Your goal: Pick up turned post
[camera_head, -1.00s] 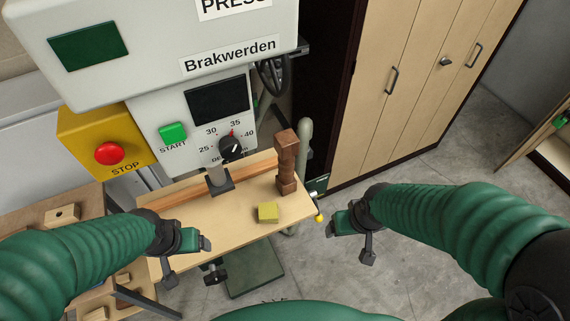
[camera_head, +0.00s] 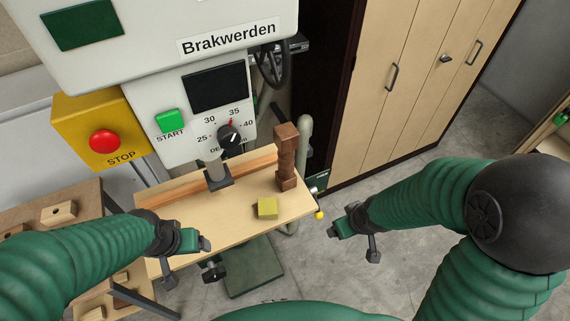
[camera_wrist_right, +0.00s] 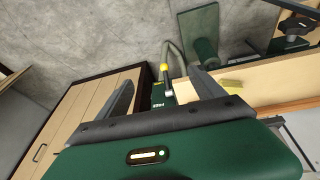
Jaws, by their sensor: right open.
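The turned post (camera_head: 287,158) is a dark brown wooden piece standing upright at the right end of the press table (camera_head: 238,226) in the head view. My right gripper (camera_head: 352,238) is open and empty. It hangs to the right of the table, apart from the post. In the right wrist view its two spread fingers (camera_wrist_right: 165,95) have nothing between them that they touch. The post cannot be made out in the wrist view. My left gripper (camera_head: 188,258) is over the table's front left part, away from the post; its finger opening is too small to judge.
A yellow-green block (camera_head: 267,208) lies on the table in front of the post. The press spindle (camera_head: 217,178) and a wooden fence (camera_head: 180,193) stand behind. A yellow-tipped lever (camera_head: 319,215) sticks out at the table's right end. Cabinets (camera_head: 400,75) stand behind right; the floor there is free.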

